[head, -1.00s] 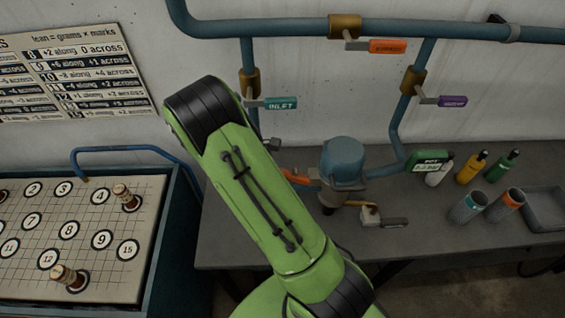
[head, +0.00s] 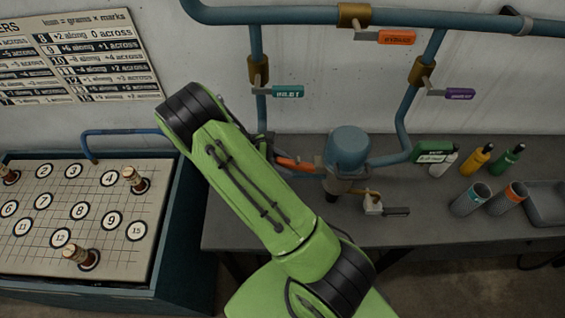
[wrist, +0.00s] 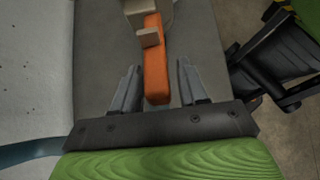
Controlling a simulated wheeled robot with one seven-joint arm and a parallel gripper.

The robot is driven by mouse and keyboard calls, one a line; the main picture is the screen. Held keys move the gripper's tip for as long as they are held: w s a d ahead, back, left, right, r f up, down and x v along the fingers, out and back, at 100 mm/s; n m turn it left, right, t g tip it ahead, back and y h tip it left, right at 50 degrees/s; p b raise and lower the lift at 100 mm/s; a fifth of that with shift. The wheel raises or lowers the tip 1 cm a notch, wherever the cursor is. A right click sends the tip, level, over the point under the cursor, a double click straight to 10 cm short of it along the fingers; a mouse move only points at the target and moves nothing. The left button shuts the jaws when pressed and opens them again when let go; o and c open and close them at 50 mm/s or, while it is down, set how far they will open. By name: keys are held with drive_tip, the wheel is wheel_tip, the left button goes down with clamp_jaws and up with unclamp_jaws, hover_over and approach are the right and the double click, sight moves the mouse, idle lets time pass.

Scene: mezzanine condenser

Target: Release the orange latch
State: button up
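The orange latch (head: 297,164) is a short orange bar at the left side of the blue capped vessel (head: 349,148) on the bench. In the wrist view the orange latch (wrist: 155,70) runs lengthwise from a beige fitting (wrist: 150,37), its near end between my fingers. My gripper (wrist: 156,90) is open, one finger on each side of the bar, with visible gaps on both sides. In the head view my green arm hides the gripper.
Bottles and cups stand on the bench's right side. A numbered board (head: 50,240) is at the left.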

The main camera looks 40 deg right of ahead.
drive_tip(key=shift+o, duration=0.3)
drive_tip(key=p+v, duration=0.2)
drive_tip(key=v, duration=1.3)
drive_tip(key=shift+w+a+r, duration=0.2)
drive_tip(key=shift+r, duration=0.05)
drive_tip(key=shift+r, duration=0.1)
